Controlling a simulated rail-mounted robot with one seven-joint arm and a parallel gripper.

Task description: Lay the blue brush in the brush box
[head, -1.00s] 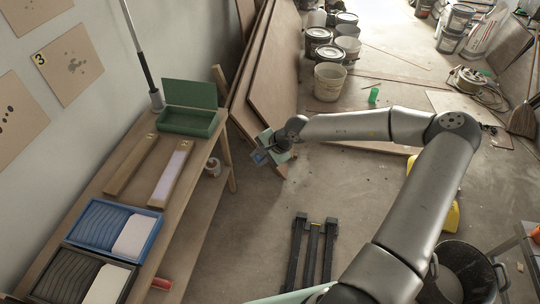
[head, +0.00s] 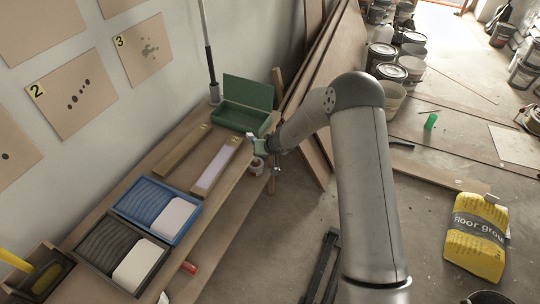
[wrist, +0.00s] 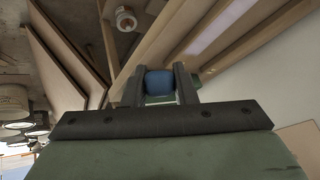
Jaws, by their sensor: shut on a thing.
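My gripper (wrist: 160,78) is shut on a blue thing, the blue brush (wrist: 159,83), which shows between the two dark fingers in the wrist view. In the head view my gripper (head: 264,146) is small and partly hidden by my arm, at the bench's right edge, just in front of and right of a green box. The brush itself is too small there to make out well. The green box (head: 238,119), which looks like the brush box, stands at the bench's far end with its lid up. Its inside looks empty from here.
The bench (head: 226,213) holds two long wooden troughs (head: 217,168), a blue tray (head: 153,210) and a black tray (head: 122,250). A wooden box (head: 38,272) with a yellow-handled thing is at lower left. A thin pole (head: 208,50) stands behind the green box. Boards lean behind.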

